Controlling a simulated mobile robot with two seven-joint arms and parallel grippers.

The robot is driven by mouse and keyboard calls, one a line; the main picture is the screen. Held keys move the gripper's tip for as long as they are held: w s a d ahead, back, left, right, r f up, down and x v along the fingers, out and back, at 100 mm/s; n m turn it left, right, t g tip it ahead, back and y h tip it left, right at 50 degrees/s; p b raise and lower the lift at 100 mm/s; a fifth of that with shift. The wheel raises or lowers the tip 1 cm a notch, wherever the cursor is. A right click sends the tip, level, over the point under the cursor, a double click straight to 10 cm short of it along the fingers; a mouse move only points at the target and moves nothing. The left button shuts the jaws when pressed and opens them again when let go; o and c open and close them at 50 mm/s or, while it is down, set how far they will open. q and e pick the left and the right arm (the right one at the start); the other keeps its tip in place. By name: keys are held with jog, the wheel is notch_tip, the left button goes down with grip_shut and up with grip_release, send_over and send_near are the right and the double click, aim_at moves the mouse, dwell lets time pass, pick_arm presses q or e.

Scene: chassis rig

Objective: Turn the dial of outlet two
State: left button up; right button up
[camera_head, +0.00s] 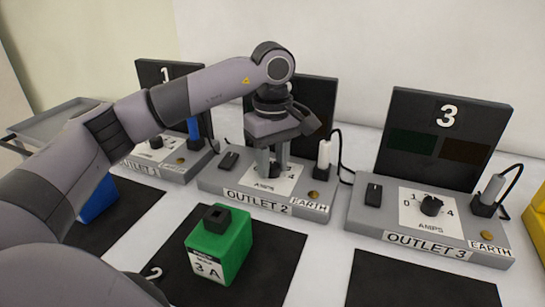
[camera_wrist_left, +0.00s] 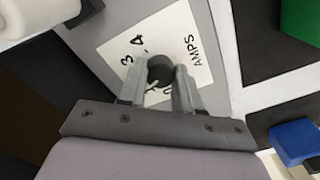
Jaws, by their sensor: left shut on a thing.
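Outlet 2 (camera_head: 232,187) is a grey box in the middle of the head view, with a white AMPS scale plate on top. My left gripper (camera_head: 272,168) points straight down over that plate and is shut on the dial. The dial (camera_wrist_left: 160,68) shows in the left wrist view as a dark round knob between the two fingers, with the figures 3 and 4 beside it. In the head view the fingers hide most of the dial, and my arm covers the outlet's number panel. My right gripper is not in view.
Outlet 3 (camera_head: 375,222) stands to the right and outlet 1 (camera_head: 178,170) to the left. A green 3 A block (camera_head: 222,245) sits on a black mat in front. A white plug (camera_head: 324,155) stands at outlet 2's right end. A blue block (camera_head: 98,200) is at left.

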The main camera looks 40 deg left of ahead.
aim_at(272, 164)
pick_arm(q)
jog(key=n+p, duration=0.1)
jog(key=n, duration=0.3)
jog(key=shift+r+n, duration=0.15)
jog(key=shift+n, duration=0.15)
jog(key=n+p, duration=0.1)
jog(key=n, duration=0.4)
jog(key=shift+a, duration=0.1)
jog(key=shift+n+p, duration=0.3)
jog(key=shift+n, duration=0.7)
jog(key=o, duration=1)
jog(key=shift+o, duration=0.2)
notch_tip(272, 164, up, 7)
jog(key=shift+f, duration=0.1)
